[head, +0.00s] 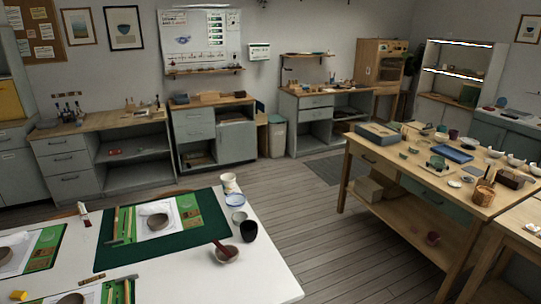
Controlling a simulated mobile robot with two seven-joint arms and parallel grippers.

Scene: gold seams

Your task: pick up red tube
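A small tube (84,212), white with red on it, is at the far left part of the white table, left of the green mat. It is small in the head view and its exact shape is hard to tell. Neither of my grippers shows in the head view, and nothing is seen touching the tube.
The white table (270,283) holds a dark green mat (207,213), bowls, a black cup (248,231), and a bowl with a reddish-brown stick (220,248). A crowded wooden workbench (385,157) stands at right. Wooden floor (310,222) lies open between them.

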